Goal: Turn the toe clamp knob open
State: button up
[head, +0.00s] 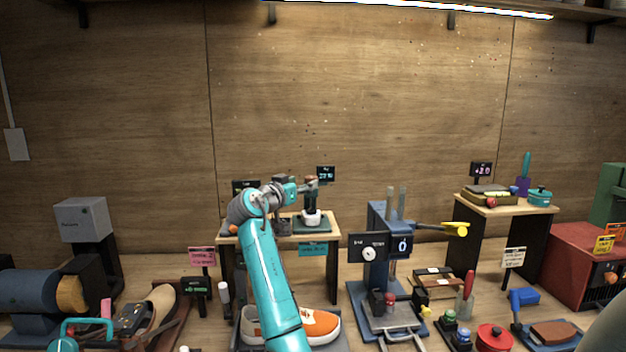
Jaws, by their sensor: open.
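My teal arm rises from the bottom and bends right over a small wooden stand (325,236). My gripper (311,186) is open and small in the view, at the top of a dark upright fixture (312,200) on that stand. A small white object (311,217) sits at the foot of this fixture. A reddish-brown part shows at the fixture's top, close to the gripper; I cannot tell whether it is the toe clamp knob or whether the fingers touch it. An orange and white sneaker (318,325) lies below, partly hidden by my arm.
A blue press (376,215) with a yellow-ended lever stands right of my arm. Small displays (326,173) stand behind the stand. A second wooden stand (506,209) with tools is farther right. A brown shoe (160,305) and a grinder-like machine (40,295) are at left.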

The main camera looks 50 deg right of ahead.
aim_at(308, 180)
jog(key=shift+w+d, duration=0.2)
jog(key=shift+d, duration=1.35)
jog(key=shift+w+d, duration=0.15)
jog(key=shift+d, duration=1.35)
jog(key=c, duration=1.2)
